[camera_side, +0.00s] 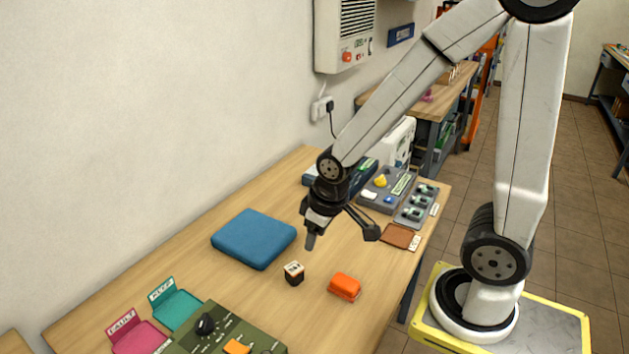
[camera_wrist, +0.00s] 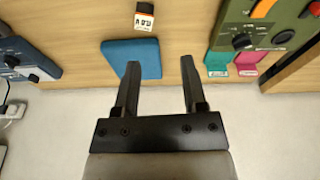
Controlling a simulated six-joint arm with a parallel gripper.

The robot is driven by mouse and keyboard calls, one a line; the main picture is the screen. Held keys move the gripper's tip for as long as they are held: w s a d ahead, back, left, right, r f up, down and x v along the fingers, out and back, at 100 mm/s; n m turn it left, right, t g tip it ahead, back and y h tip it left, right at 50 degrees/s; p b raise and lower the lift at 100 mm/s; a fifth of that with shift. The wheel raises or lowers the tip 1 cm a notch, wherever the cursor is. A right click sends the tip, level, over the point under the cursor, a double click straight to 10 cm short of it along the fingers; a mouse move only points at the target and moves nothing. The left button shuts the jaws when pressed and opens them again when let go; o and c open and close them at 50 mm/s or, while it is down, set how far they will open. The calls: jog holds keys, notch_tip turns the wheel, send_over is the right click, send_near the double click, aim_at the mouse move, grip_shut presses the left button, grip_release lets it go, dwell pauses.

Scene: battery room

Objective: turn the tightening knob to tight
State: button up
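A black knob (camera_side: 205,323) with a scale of marks sits on a green panel (camera_side: 198,343) at the near end of the table. The same knob (camera_wrist: 242,41) shows at the upper right in the wrist view. Its label is too small to read, so I cannot tell whether this is the tightening knob or where it points. My gripper (camera_side: 340,237) hangs above the table, well apart from the green panel. In the wrist view my gripper (camera_wrist: 160,63) has its two fingers spread with nothing between them.
A blue pad (camera_side: 254,238), a small dark block (camera_side: 294,273) and an orange block (camera_side: 345,286) lie on the table. Teal (camera_side: 178,308) and pink (camera_side: 138,338) trays stand beside the green panel. The wall borders the table.

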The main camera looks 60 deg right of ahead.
jog(key=w+d+n+h, duration=0.1)
jog(key=w+d+n, duration=0.4)
jog(key=w+d, duration=0.4)
jog(key=n+g+h, duration=0.3)
jog(key=n, duration=0.9)
send_near(381, 177)
jog(key=shift+s+f, duration=0.1)
jog(key=shift+f, duration=0.35)
jog(key=shift+x, duration=3.85)
jog(key=shift+d, duration=0.1)
